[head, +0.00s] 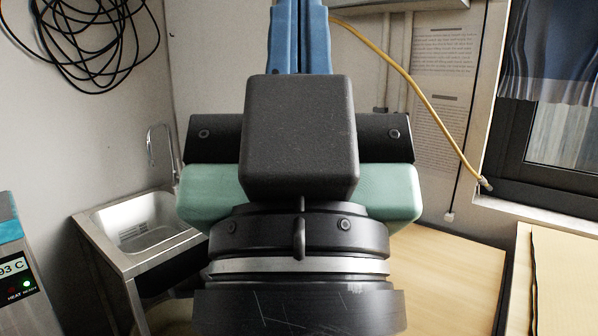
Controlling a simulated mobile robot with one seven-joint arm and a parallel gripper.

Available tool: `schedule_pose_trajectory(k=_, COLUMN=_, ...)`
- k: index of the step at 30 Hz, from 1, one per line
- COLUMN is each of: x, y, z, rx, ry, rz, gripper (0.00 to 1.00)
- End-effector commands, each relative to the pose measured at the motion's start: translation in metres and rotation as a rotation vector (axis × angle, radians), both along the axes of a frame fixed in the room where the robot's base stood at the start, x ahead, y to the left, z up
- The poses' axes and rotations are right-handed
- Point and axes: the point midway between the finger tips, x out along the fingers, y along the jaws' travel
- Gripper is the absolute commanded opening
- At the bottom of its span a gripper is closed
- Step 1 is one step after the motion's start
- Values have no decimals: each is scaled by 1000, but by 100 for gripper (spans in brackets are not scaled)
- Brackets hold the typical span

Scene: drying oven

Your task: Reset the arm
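My gripper (301,35) fills the middle of the head view, seen close from behind its wrist. Its black and pale green body is level, and its two blue fingers point up, side by side with almost no gap. The fingertips run out of the top of the frame, so their ends are hidden. Nothing held shows between the visible parts of the fingers.
A device with a lit panel (14,275) reading "93 C" and a green light stands at the left edge. A steel sink (105,212) is behind it. A wooden surface (455,275) lies at right, below a window (560,140). A yellow hose (425,95) hangs on the wall.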

Motion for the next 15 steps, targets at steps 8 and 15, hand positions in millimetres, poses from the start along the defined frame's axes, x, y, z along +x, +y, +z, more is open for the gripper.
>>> schedule_pose_trajectory(k=8, x=0, y=0, z=106, rx=-1, ry=1, rz=1, gripper=0)
schedule_pose_trajectory(k=15, x=1, y=1, z=166, rx=0, ry=1, rz=1, gripper=0)
